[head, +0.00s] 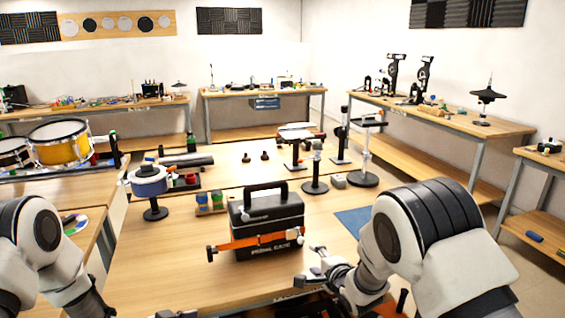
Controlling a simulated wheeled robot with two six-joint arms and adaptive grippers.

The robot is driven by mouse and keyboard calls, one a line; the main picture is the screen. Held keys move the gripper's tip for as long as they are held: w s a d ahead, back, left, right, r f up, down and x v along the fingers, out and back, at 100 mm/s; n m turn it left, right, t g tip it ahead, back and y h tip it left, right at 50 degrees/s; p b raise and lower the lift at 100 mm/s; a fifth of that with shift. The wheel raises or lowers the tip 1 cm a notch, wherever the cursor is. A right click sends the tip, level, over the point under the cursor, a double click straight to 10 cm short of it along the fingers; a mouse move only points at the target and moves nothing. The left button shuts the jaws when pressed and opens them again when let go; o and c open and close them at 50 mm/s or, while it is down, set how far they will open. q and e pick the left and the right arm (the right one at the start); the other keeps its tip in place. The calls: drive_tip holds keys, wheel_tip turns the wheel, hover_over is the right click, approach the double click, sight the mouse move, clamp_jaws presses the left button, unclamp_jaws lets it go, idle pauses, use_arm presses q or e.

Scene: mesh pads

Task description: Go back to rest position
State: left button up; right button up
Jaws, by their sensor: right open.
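My right arm comes in from the lower right. Its gripper (310,266) is open and empty over the front of the wooden table (150,270), just right of a black and orange case (268,222) with a top handle. I cannot tell whether a fingertip touches the case. My left arm (45,255) is at the lower left and bends down out of the picture, so its gripper is hidden below the edge.
A small blue drum pad (150,182) on a stand is left of the case. Black stands (315,175) are behind it to the right. A blue mat (354,220) lies by the right arm. Bare table top is left of the case.

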use_arm(q)
drive_tip(key=s+d+f+n+g+y, duration=0.2)
drive_tip(key=s+f+n+g+y, duration=0.15)
drive_tip(key=s+f, duration=1.15)
use_arm(e)
drive_tip(key=s+d+f+g+h, duration=0.25)
drive_tip(key=s+d+f, duration=0.35)
drive_tip(key=s+f, duration=0.5)
drive_tip(key=s+d+f+g+h, duration=0.1)
drive_tip(key=s+d+f+g, duration=0.4)
drive_tip(key=s+f, duration=0.65)
use_arm(q)
drive_tip(key=s+a+n+g+y, duration=0.2)
drive_tip(key=s+a, duration=0.1)
drive_tip(key=s, duration=0.7)
drive_tip(key=s+a+n+g+y, duration=0.2)
drive_tip(key=s+a+g, duration=0.1)
drive_tip(key=s, duration=0.7)
drive_tip(key=shift+a+r+g, duration=0.15)
drive_tip(key=shift+a+g, duration=0.05)
drive_tip(key=shift+g, duration=0.15)
use_arm(e)
drive_tip(key=s+d+f+n+g, duration=0.1)
drive_tip(key=s+d+n+g, duration=0.1)
drive_tip(key=s+n, duration=0.5)
drive_tip(key=s+d+f+n+g+h, duration=0.1)
drive_tip(key=s+d+n+g, duration=0.2)
drive_tip(key=s, duration=1.5)
drive_tip(key=shift+d+n, duration=0.2)
drive_tip(key=shift+n, duration=2.2)
